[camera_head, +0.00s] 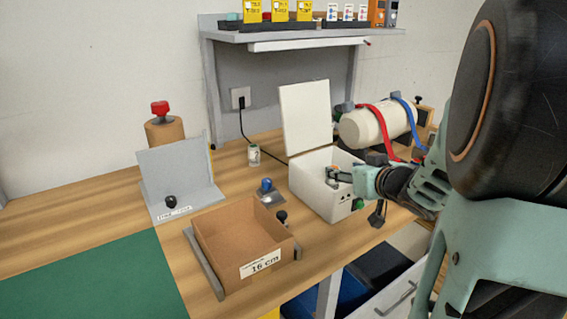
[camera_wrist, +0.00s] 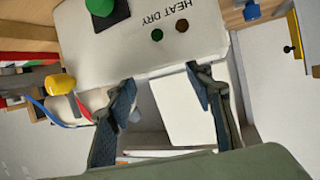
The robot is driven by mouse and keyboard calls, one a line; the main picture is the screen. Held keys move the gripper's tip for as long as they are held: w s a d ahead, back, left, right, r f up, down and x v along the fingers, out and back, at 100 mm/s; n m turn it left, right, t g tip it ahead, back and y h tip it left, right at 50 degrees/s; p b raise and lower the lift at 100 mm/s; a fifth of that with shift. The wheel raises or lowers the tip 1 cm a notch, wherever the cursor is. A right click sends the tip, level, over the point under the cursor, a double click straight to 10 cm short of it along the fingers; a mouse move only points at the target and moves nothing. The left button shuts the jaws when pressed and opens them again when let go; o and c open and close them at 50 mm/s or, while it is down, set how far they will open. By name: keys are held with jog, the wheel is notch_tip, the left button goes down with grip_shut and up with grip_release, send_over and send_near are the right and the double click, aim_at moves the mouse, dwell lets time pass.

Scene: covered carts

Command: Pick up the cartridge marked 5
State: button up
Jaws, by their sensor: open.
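I cannot make out a cartridge marked 5 in either view. A white box (camera_head: 323,199) with its lid (camera_head: 305,116) raised stands right of centre in the head view. In the wrist view the box (camera_wrist: 110,48) reads HEAT DRY, upside down, and has a green button. My gripper (camera_head: 342,174) is at the open top of this box. In the wrist view my gripper (camera_wrist: 165,88) has its two fingers wide apart, with nothing seen held between them. A small grey shape shows beside the left finger, too unclear to name. Most of the box's inside is hidden.
A cardboard tray (camera_head: 220,247) marked 16 cm lies left of the box. A small jar (camera_head: 254,155) stands behind it. A strapped white cylinder (camera_head: 378,126) is right of the lid. A shelf (camera_head: 280,37) holds several small packs. The green mat (camera_head: 90,282) is clear.

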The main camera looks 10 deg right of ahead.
aim_at(331, 183)
jog(key=x, duration=0.2)
jog(key=b+x, duration=0.1)
jog(key=x, duration=0.1)
jog(key=b+x, duration=0.1)
jog(key=x, duration=0.1)
jog(key=shift+s+a+f, duration=0.1)
jog(key=shift+a+f, duration=0.1)
jog(key=shift+a, duration=0.15)
jog(key=shift+c, duration=0.4)
grip_shut()
jog(key=shift+r, duration=0.25)
